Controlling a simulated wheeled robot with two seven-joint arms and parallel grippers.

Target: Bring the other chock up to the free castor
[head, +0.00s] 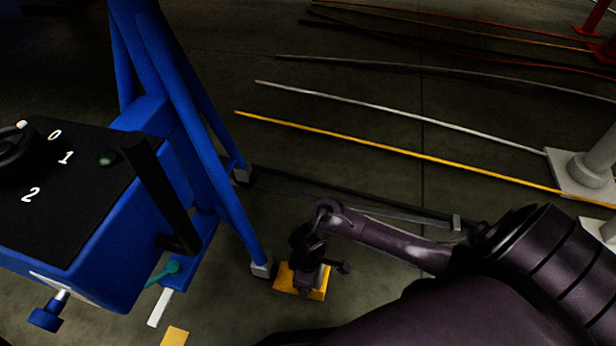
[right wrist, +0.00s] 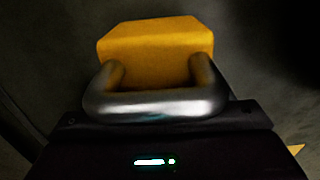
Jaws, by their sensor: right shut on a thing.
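A yellow chock (head: 286,279) is low at the floor in the head view, just right of the castor (head: 262,268) at the foot of the blue stand's near leg. A small gap shows between them. My right gripper (head: 308,279) is above the chock and shut on its handle. In the right wrist view the yellow chock (right wrist: 155,50) fills the upper middle, with its grey metal handle (right wrist: 155,104) in front. The fingertips are hidden there. Whether the chock touches the floor I cannot tell. A second castor (head: 243,175) shows farther back. My left gripper is out of view.
The blue stand (head: 185,100) with a black numbered panel (head: 60,170) takes up the left. A yellow piece (head: 175,336) and a white strip (head: 160,308) lie at the lower left. Open floor lies between.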

